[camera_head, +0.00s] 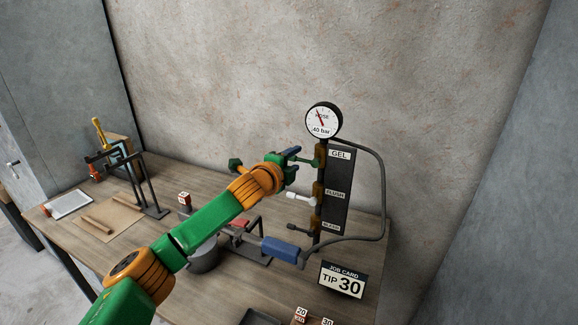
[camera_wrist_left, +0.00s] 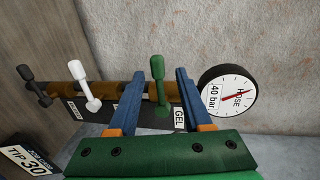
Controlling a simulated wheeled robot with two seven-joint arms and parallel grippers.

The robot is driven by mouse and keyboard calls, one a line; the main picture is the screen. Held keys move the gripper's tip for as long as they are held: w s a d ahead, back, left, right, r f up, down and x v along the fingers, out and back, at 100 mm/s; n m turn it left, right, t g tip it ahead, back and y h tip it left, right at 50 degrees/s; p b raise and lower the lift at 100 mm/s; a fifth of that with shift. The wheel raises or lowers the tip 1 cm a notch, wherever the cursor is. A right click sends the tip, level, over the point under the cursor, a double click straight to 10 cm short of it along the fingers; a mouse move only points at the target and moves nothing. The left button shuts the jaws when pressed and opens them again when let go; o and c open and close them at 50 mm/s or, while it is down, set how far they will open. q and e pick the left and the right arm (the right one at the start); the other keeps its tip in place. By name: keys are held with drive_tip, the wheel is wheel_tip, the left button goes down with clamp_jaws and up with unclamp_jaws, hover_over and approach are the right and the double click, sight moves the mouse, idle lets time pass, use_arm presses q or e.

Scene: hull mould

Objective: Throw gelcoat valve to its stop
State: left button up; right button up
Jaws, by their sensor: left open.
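The valve panel (camera_head: 338,190) stands upright at the back right of the bench, with labels GEL, FLUSH and a third one below. The green gelcoat lever (camera_wrist_left: 159,82) sits at the GEL label, and in the left wrist view it lies between the two blue fingers of my left gripper (camera_wrist_left: 156,95). The fingers are open, with a gap on each side of the lever. In the head view my left gripper (camera_head: 290,157) is at the GEL lever's height, just left of the panel. My right gripper is not in view.
A white lever (camera_wrist_left: 86,90) and a dark lever (camera_wrist_left: 34,86) sit beside the green one. The hose gauge (camera_head: 323,120) tops the panel. A job card reading TIP 30 (camera_head: 342,284), a blue-handled tool (camera_head: 281,249) and a grey pot (camera_head: 204,258) are on the bench (camera_head: 180,290).

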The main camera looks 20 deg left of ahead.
use_arm(q)
drive_tip(key=s, duration=0.1)
drive_tip(key=s+b, duration=0.1)
drive_tip(key=s, duration=0.2)
drive_tip(key=shift+s+a+r+b, duration=0.15)
drive_tip(key=shift+s+r+b, duration=0.15)
drive_tip(key=shift+r+b, duration=0.1)
drive_tip(key=shift+s+r, duration=0.1)
drive_tip(key=shift+s, duration=0.15)
